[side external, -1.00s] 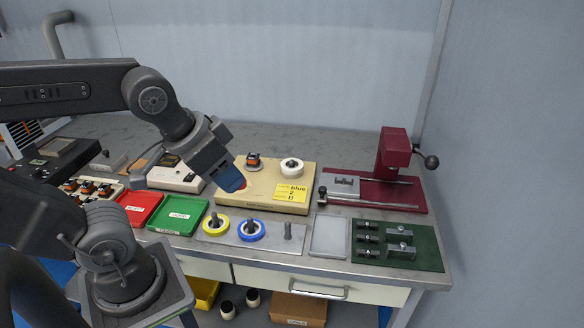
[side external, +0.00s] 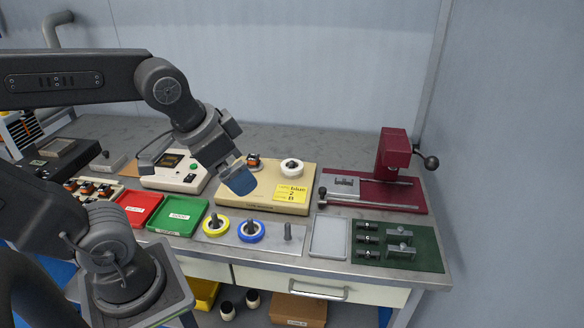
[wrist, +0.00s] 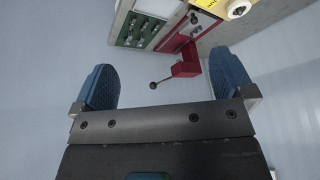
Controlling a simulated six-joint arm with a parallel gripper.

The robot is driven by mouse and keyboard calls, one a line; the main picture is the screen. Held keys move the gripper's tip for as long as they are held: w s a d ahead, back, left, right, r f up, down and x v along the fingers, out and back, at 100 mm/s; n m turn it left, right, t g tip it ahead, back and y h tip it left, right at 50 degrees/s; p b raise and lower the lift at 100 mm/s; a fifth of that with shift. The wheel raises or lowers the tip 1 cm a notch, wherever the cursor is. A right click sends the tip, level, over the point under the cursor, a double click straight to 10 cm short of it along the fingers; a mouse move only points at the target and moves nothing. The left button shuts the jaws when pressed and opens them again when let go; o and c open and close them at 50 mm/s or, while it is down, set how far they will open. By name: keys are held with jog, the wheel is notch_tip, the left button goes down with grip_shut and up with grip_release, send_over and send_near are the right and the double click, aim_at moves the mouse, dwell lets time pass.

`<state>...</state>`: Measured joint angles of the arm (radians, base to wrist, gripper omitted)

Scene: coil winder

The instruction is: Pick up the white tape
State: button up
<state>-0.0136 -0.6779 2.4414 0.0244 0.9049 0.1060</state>
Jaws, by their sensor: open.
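The white tape (side external: 292,165) is a roll lying on a post at the back right of the beige winder base (side external: 262,208). In the wrist view the white tape (wrist: 238,8) shows at the top right edge, partly cut off. My gripper (side external: 240,180), with blue finger pads, is above the left part of the beige base, to the left of the tape and apart from it. In the wrist view my gripper (wrist: 165,85) has its two blue fingers wide apart with nothing between them.
Yellow (side external: 216,225) and blue (side external: 251,231) tape rolls sit on posts in front, beside an empty post (side external: 288,232). A yellow note (side external: 290,193) lies on the base. A maroon press (side external: 394,155) stands right. Red (side external: 140,208) and green (side external: 178,215) trays are left.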

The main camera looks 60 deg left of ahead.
jog(key=w+a+m+g+y, duration=0.2)
jog(key=w+a+m, duration=0.3)
jog(key=w+m, duration=0.5)
jog(key=m+g+y, duration=0.2)
jog(key=m, duration=0.8)
send_over(292, 162)
jog(key=d, duration=0.2)
notch_tip(292, 162, down, 17)
jog(key=shift+w+f, duration=0.1)
jog(key=shift+f, duration=0.1)
jog(key=shift+s+x, duration=0.2)
jog(key=shift+x, duration=1.3)
jog(key=shift+s+x, duration=0.15)
jog(key=shift+x, duration=1.35)
jog(key=c, duration=1)
jog(key=shift+o, duration=0.2)
jog(key=shift+r, duration=0.1)
